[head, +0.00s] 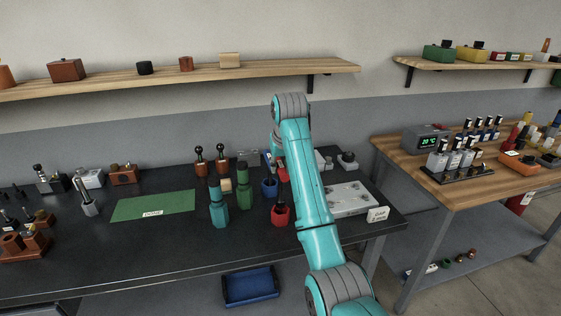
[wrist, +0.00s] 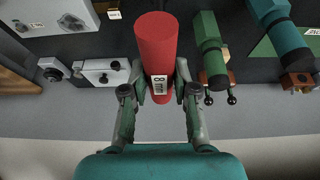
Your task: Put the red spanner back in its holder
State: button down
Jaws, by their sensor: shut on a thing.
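The red spanner shows in the wrist view as a thick red cylinder (wrist: 157,45) with a small white label marked with black characters. My gripper (wrist: 159,78) is shut on it, one finger on each side. In the head view my arm hides most of the gripper, and a bit of red (head: 283,174) shows beside the arm. A red piece with a dark top (head: 280,213) stands on the dark bench, left of my arm; I cannot tell if it is the holder.
A teal tool (head: 219,208) and a green tool (head: 244,192) stand close by on the left. A blue cup (head: 269,187) is behind. A pale plate (head: 345,199) lies right of my arm. A green mat (head: 153,205) lies farther left; the bench front is clear.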

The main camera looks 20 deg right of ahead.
jog(key=shift+f, duration=3.2)
jog(key=c, duration=0.8)
grip_release()
jog(key=v, duration=0.7)
jog(key=shift+s+r, duration=0.1)
jog(key=shift+r, duration=0.2)
jog(key=shift+s, duration=0.1)
